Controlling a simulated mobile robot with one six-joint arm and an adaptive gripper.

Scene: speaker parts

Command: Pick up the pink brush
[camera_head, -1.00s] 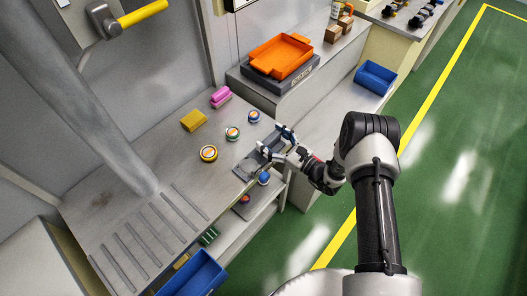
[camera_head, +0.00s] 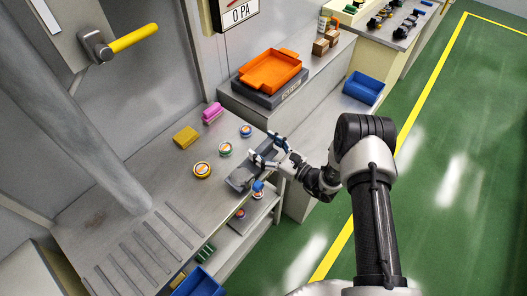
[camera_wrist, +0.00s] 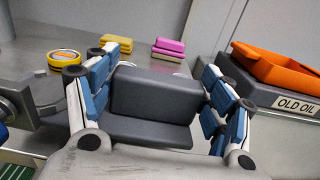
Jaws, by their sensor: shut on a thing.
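The pink brush (camera_head: 212,113) lies on the grey workbench (camera_head: 150,190) near the wall. In the wrist view the pink brush (camera_wrist: 168,47) lies beyond my fingers, apart from them. My gripper (camera_head: 268,155) is at the bench's right edge, well to the right of and nearer than the brush. In the wrist view my gripper (camera_wrist: 160,100) has its blue-padded fingers on either side of a dark grey block (camera_wrist: 155,95) and is shut on it. How the fingertips touch the block is partly hidden.
A yellow brush-like block (camera_head: 186,137) lies beside the pink one. An orange tray (camera_head: 270,70) sits on a grey box behind. A blue bin (camera_head: 361,88) stands to the right.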

